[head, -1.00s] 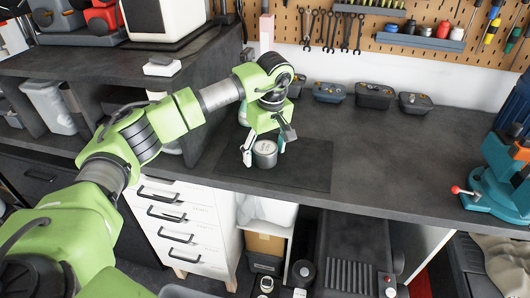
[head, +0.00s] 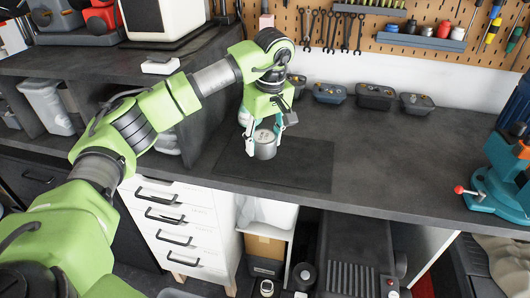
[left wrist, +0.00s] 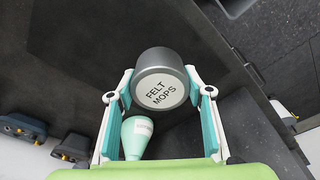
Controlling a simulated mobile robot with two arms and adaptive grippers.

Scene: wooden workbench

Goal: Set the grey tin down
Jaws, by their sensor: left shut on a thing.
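The grey tin (head: 265,150) is a short cylinder with a pale lid. In the left wrist view the lid of the tin (left wrist: 162,82) reads "FELT MOPS". My left gripper (head: 265,146) is shut on the tin, with a finger on each side, and reaches down from above. In the left wrist view the fingertips (left wrist: 160,92) flank the tin. The tin is over the dark mat (head: 310,168) on the workbench; I cannot tell whether its base touches the mat. My right gripper is not in view.
A pale green bottle (left wrist: 135,137) stands close to the left gripper, partly hidden in the head view. Several small dark bins (head: 374,97) line the back wall. A teal vise (head: 497,180) is at the right. The bench (head: 400,150) between is clear.

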